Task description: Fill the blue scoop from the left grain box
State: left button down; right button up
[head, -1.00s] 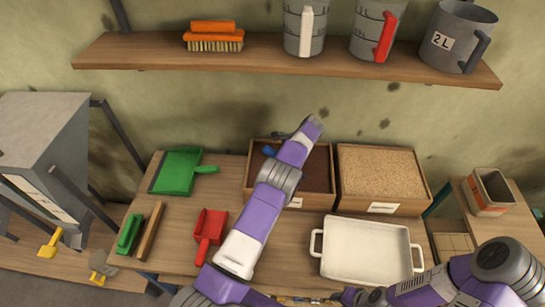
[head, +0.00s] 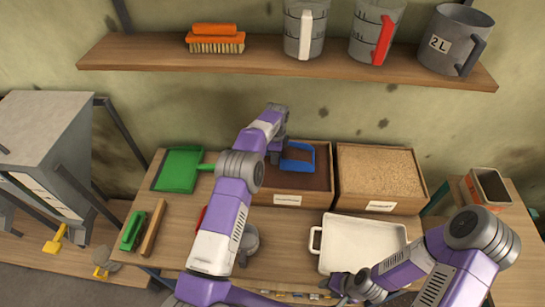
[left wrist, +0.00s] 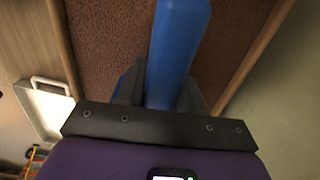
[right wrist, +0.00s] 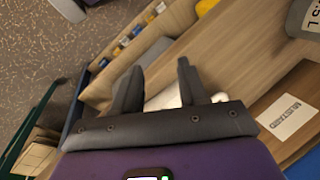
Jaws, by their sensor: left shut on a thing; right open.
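The left grain box (head: 262,194) is a wooden box of dark reddish-brown grain behind the work table's middle. The grain surface lies behind the handle there. I cannot tell whether the scoop touches the grain. My right gripper (right wrist: 158,78) is open and empty, low near the table's front edge.
A box of tan grain (head: 380,172) stands right of the left box. A white tray (head: 362,245) sits in front. A shelf (head: 290,57) with jugs hangs above. My left arm hides most of a red scoop.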

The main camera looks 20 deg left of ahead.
pick_arm(q)
jog(key=shift+s+a+h, duration=0.15)
jog(key=shift+a+h, duration=0.45)
jog(key=shift+a, duration=0.15)
jog(key=shift+s+a+r, duration=0.1)
jog(key=shift+a+r, duration=0.1)
jog(key=shift+r, duration=0.6)
jog(key=shift+a+r+h+p, duration=0.15)
jog(key=shift+r+p, duration=0.2)
jog(key=shift+r, duration=0.45)
jog(key=shift+a+r+h+p, duration=0.15)
jog(key=shift+r+p, duration=0.2)
jog(key=shift+r, duration=0.4)
